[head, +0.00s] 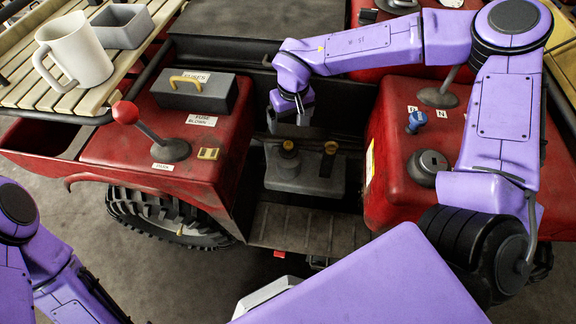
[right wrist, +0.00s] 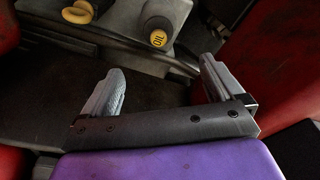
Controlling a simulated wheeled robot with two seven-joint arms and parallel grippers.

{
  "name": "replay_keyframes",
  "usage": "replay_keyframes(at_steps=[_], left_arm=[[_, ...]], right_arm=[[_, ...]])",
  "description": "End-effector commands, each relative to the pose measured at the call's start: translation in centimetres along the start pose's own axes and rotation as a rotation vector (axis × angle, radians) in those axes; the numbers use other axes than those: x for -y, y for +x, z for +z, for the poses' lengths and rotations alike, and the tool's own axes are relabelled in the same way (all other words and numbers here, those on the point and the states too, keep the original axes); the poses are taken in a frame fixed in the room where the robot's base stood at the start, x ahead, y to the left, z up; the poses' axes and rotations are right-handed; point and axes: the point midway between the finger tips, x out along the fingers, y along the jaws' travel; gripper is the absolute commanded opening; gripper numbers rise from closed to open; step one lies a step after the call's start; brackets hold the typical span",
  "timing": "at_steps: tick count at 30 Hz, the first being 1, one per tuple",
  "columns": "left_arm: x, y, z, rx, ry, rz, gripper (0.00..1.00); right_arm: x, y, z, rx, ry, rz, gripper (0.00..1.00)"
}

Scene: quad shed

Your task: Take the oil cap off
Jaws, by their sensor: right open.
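The oil cap (right wrist: 157,38) is a dark round cap with a yellow top lettered OIL in the right wrist view. My right gripper (head: 290,122) hangs just behind and above this cap. In the right wrist view the gripper (right wrist: 160,70) has its fingers wide apart and empty, with the cap beyond them, apart from both. My left gripper is out of view.
A red-knobbed lever (head: 125,112) and a grey box with a yellow handle (head: 195,92) are on the left panel. A blue knob (head: 416,120) is on the right panel (head: 385,165). A white mug (head: 75,50) stands on the slatted rack.

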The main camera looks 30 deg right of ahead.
Motion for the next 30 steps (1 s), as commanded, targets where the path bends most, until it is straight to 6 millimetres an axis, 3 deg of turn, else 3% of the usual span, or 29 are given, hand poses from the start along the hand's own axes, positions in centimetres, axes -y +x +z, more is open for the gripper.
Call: replay_keyframes(at_steps=[1,3,7,24,30], left_arm=[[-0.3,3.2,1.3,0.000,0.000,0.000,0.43],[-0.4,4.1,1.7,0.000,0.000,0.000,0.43],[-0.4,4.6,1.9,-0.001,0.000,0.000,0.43],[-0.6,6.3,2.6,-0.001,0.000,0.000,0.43],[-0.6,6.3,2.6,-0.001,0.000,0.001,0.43]], right_arm=[[0.0,3.4,0.4,-0.001,0.000,0.000,0.94],[0.0,4.3,0.5,-0.002,0.000,0.000,0.94],[-0.1,5.5,0.6,0.000,0.001,0.000,0.94],[-0.4,14.4,0.3,0.000,0.000,0.001,0.94],[-0.4,14.8,0.3,-0.002,0.001,0.000,0.94]])
